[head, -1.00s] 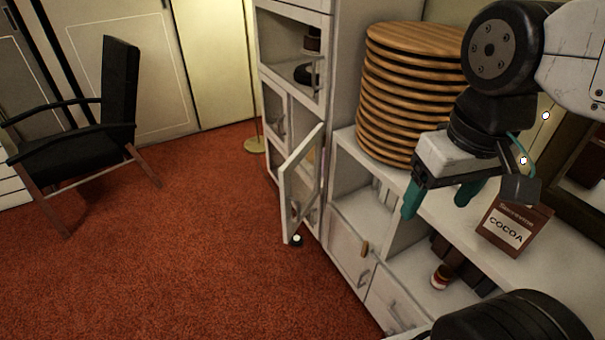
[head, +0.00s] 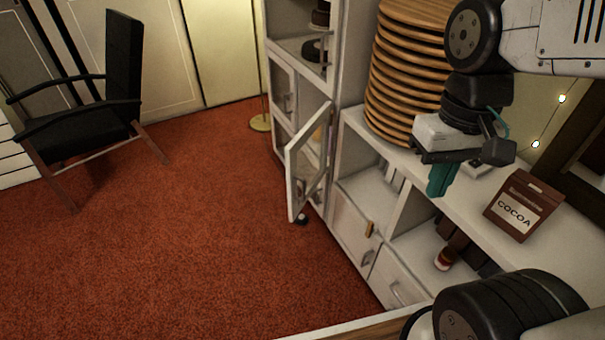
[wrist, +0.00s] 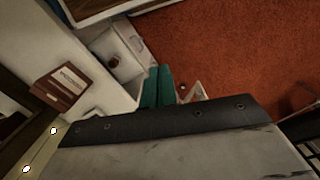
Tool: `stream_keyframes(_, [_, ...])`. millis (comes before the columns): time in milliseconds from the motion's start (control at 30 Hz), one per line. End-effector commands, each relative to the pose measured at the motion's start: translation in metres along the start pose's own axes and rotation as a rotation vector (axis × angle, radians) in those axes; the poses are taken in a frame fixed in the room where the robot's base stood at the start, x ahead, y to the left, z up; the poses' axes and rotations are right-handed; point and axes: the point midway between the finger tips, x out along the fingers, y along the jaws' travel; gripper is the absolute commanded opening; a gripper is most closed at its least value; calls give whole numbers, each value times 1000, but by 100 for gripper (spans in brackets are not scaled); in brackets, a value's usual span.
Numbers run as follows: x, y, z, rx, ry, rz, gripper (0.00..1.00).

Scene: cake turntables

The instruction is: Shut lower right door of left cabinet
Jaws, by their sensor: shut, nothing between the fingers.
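The left cabinet (head: 347,62) is tall and white. Its lower right door (head: 300,172), a white frame with a glass pane, stands swung open over the red carpet. The shelf inside is partly hidden behind the door. My gripper (head: 438,180) has teal fingers and is above the low shelf unit, to the right of the open door and apart from it. The fingers are together and empty. In the wrist view the shut fingers (wrist: 158,88) point toward the low unit, and a white frame edge (wrist: 190,93), probably the door, shows just beyond them.
A stack of round wooden boards (head: 405,75) stands on the low shelf unit (head: 375,155). A cocoa bag (head: 521,207) and a small jar (head: 444,259) are near. A black chair (head: 90,105) stands at left. The red carpet (head: 190,240) before the door is clear.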

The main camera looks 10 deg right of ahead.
Motion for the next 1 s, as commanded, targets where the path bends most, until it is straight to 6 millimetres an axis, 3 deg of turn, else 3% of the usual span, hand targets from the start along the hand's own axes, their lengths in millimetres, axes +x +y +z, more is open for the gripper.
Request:
stream_keyframes(167, [31,-8,-24,88,-194,-93,0])
stream_keyframes(567, [99,-46,-80,368,-579,-425,0])
stream_keyframes(1000, [196,-82,-167,818,-916,-873,0])
